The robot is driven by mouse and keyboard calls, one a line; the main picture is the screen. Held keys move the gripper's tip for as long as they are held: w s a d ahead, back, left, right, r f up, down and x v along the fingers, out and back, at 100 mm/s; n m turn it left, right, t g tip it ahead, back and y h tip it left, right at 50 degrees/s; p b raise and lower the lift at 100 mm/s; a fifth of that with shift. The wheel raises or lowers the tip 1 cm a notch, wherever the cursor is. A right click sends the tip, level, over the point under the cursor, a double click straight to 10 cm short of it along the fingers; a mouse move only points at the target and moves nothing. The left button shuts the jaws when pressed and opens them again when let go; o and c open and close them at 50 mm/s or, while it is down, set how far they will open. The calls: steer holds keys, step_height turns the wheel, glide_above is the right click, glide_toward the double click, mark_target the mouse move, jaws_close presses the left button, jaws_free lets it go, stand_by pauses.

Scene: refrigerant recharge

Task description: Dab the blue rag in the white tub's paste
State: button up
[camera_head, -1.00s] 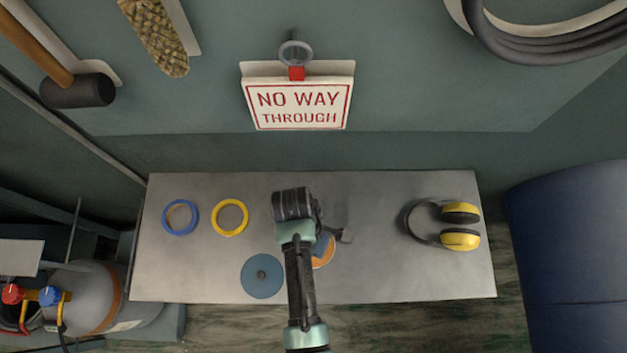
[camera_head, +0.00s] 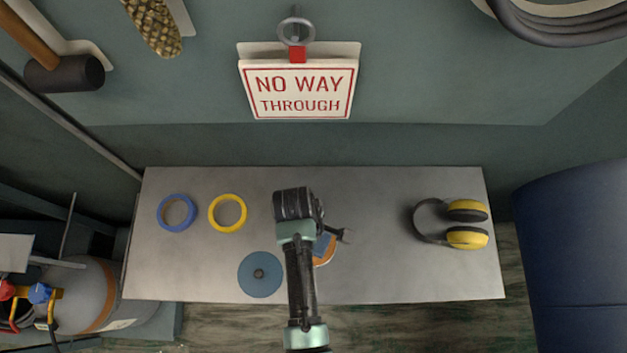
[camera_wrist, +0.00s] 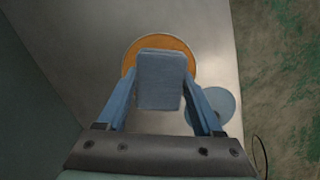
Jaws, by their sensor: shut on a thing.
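The blue rag (camera_wrist: 160,85), a folded block, is pinched between the two blue fingers of my gripper (camera_wrist: 160,76) in the wrist view. In the head view a bit of the rag (camera_head: 321,244) shows beside my wrist, which hides most of the gripper. Behind the rag in the wrist view is a round orange surface with a thin pale rim (camera_wrist: 183,46). I take it for the tub of paste, seen from above; no white wall shows. The rag overlaps it in the picture; I cannot tell whether they touch.
A blue disc with a central knob (camera_head: 260,274) lies near the bench's front edge. Blue (camera_head: 177,213) and yellow (camera_head: 228,213) tape rolls lie left, yellow earmuffs (camera_head: 466,238) right. The grey bench (camera_head: 385,275) is clear between tub and earmuffs. A sign (camera_head: 298,90) hangs behind.

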steer(key=shift+f+b, duration=0.35)
steer(key=shift+f, duration=0.25)
stand_by(0.5)
steer(key=shift+s+f, duration=0.1)
stand_by(1.4)
step_height(320, 180, up, 7)
steer(key=p, duration=0.8)
stand_by(0.9)
steer(key=w+r+m+g+y+b, duration=0.1)
steer(key=w+r+m+b, duration=0.3)
steer(key=w+r+m, duration=0.3)
step_height(320, 180, up, 4)
steer(key=m, duration=0.6)
steer(key=shift+w+y, duration=0.25)
steer(key=shift+y, duration=0.05)
